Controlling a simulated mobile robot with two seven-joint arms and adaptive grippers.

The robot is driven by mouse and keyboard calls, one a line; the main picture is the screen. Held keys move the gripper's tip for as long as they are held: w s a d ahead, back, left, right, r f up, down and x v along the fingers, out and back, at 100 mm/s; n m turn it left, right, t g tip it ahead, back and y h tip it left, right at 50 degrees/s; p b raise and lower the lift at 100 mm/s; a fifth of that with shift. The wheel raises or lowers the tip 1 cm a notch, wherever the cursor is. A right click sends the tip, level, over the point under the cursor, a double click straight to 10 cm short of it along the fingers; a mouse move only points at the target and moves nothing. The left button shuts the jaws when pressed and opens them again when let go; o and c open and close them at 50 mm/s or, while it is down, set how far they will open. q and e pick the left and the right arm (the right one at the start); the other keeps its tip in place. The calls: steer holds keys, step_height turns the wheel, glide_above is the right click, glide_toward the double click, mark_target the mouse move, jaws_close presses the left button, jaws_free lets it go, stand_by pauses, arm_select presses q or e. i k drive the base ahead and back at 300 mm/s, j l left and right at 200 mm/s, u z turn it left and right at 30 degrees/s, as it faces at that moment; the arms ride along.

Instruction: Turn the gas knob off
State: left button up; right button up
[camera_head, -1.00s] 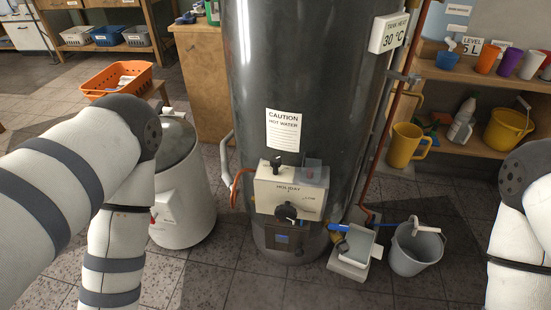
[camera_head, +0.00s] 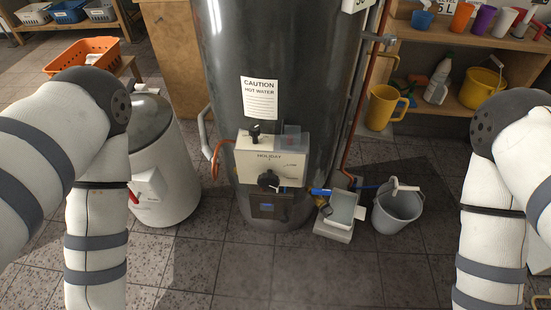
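The control box (camera_head: 283,157) is a cream panel low on the front of the dark grey water heater (camera_head: 275,60). A black knob (camera_head: 255,132) stands on its top left. A larger round black knob (camera_head: 268,181) is on its lower front, near the label "HOLIDAY". I cannot tell which is the gas knob or read its exact setting. My arms come in at the left and right edges of the view, both well apart from the box. Neither gripper shows; both are below or outside the picture.
A white tank (camera_head: 165,180) stands left of the heater. A grey bucket (camera_head: 398,210) and a small tray-like unit (camera_head: 340,213) stand on the floor at its right. Wooden shelves (camera_head: 450,110) hold a yellow jug (camera_head: 384,106) and a yellow bucket (camera_head: 480,88). The tiled floor in front is clear.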

mark_target(254, 131)
steer(key=i+l+u, duration=0.1)
steer(key=l, duration=0.55)
steer(key=i+l, duration=0.1)
steer(key=l, duration=0.55)
steer(key=u, duration=0.05)
